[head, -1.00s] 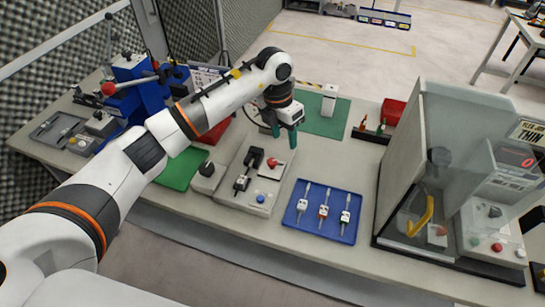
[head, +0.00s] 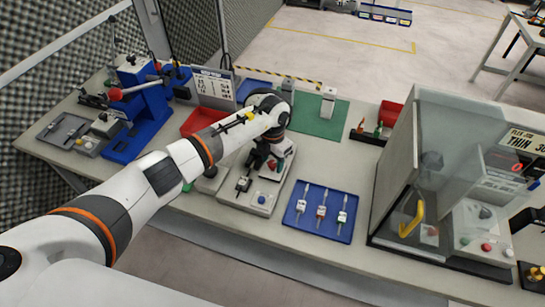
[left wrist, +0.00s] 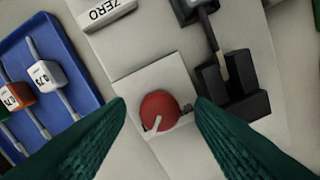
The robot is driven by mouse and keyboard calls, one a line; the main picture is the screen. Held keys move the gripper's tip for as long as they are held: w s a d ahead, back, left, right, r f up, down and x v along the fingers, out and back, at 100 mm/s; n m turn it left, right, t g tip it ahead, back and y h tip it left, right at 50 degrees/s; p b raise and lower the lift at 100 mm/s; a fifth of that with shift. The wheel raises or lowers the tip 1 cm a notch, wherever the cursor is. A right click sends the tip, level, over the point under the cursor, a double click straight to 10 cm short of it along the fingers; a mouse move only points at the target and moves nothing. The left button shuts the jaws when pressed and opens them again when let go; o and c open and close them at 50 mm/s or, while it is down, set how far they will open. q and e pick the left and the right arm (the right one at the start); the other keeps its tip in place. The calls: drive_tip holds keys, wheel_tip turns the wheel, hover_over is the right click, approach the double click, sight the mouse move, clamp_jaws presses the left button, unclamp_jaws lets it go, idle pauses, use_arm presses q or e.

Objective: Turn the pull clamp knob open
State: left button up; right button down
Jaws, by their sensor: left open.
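The red round knob (left wrist: 159,111) with a pale pointer bar sits on a light square plate of the grey clamp fixture (head: 228,194). In the head view the knob (head: 272,165) shows small, close to my left wrist. My left gripper (left wrist: 160,102) is open, with its two green ridged fingers on either side of the knob. The knob looks untouched, with a gap to each finger; its height relative to the fingertips is hard to judge. A black clamp block (left wrist: 232,85) stands beside the knob. My right gripper is not in view.
A blue tray (head: 327,234) with three small tagged tools lies right of the fixture. A clear-sided enclosure (head: 395,170) stands farther right. A blue press (head: 140,120) and a red tray (head: 200,121) stand to the left. The green mat (head: 318,122) behind has free room.

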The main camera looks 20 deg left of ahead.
use_arm(q)
drive_tip(key=shift+f, duration=0.15)
drive_tip(key=c, duration=1)
drive_tip(key=shift+n, duration=0.4)
drive_tip(key=n+b, duration=0.1)
drive_tip(key=n, duration=0.1)
drive_tip(key=shift+n, duration=0.4)
drive_tip(key=n+b, duration=0.1)
drive_tip(key=n, duration=0.8)
drive_tip(key=shift+n, duration=2.7)
